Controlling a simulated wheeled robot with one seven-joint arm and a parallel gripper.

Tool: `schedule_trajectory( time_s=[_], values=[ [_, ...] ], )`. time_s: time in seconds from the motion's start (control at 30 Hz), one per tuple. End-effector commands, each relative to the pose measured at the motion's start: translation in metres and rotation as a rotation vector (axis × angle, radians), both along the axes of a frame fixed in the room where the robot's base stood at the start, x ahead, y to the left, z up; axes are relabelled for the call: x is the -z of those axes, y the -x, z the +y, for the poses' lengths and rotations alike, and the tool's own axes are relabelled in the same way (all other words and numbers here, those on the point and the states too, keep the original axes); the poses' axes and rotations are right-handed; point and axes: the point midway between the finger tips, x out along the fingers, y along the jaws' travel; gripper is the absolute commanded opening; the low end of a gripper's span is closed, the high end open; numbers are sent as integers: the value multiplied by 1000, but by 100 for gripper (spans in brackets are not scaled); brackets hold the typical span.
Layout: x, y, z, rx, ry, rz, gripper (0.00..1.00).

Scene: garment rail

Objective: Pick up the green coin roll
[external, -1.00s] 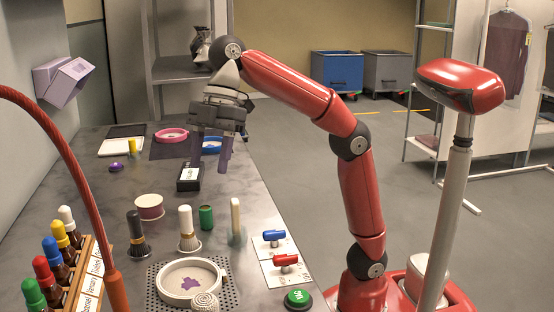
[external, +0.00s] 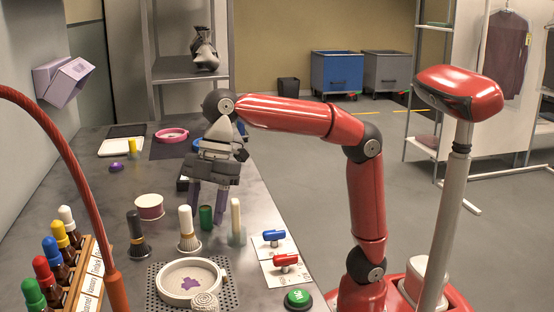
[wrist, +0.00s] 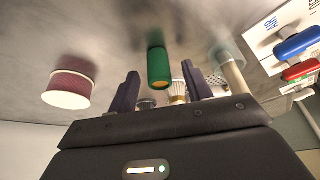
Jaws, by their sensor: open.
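The green coin roll (external: 206,217) stands upright on the grey table in the external view, between a white-handled brush and a pale stick. In the wrist view the green coin roll (wrist: 159,68) shows between the two finger directions, beyond the fingertips. My gripper (external: 207,208) points down over the roll, with its dark purple fingers apart and part of the roll seen between them. In the wrist view my gripper (wrist: 161,80) is open and empty. I cannot tell the exact gap between the fingertips and the roll.
The white-handled brush (external: 186,229) and the pale stick (external: 235,218) stand close on either side. A maroon-and-white tub (external: 149,207) and a dark brush (external: 136,236) are to the left. A round white dish (external: 190,282) lies in front. Blue (external: 273,236) and red (external: 285,261) handles are at right.

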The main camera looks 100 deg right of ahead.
Motion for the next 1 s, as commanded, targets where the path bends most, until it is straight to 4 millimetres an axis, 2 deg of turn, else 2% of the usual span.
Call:
schedule_trajectory(
  time_s=[0.1, 0.33, 0.7, 1.0],
  values=[
    [8, -2, 3, 0, 0, 0, 49],
    [8, -2, 3, 0, 1, -1, 48],
    [7, -2, 3, 0, 1, -1, 0],
    [5, -2, 3, 1, 0, -3, 0]
  ],
)
